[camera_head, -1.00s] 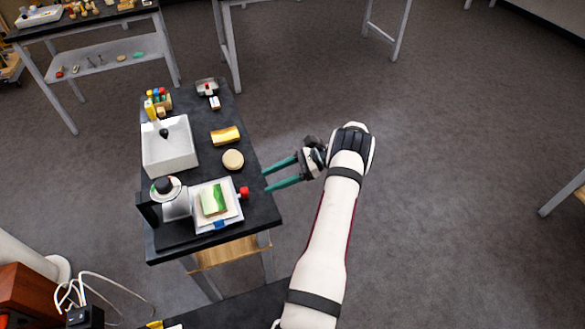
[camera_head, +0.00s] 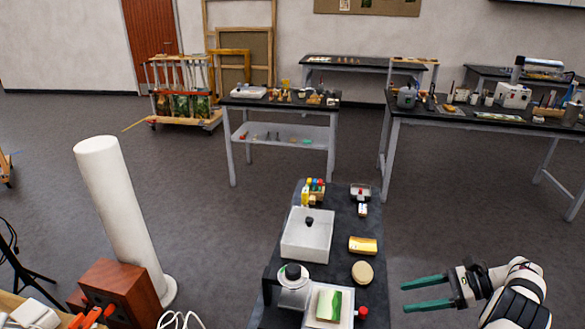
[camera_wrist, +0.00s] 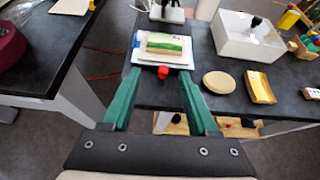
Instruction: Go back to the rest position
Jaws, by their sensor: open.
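My gripper (camera_head: 426,294) has green fingers spread apart with nothing between them. In the head view it is to the right of the near black table (camera_head: 370,278), beyond its right edge. In the wrist view my gripper (camera_wrist: 160,95) points toward the table's edge. A gilt fragment (camera_head: 362,244) lies on the table, with a round tan disc (camera_head: 362,272) nearer. My gripper touches none of these.
A white box (camera_head: 307,236) with a dark knob, a rack of coloured bottles (camera_head: 316,187) and a small tray (camera_head: 361,191) stand farther back on the table. A red knob (camera_head: 363,312) sits beside the plate. A white column (camera_head: 120,210) stands left. Floor between tables is clear.

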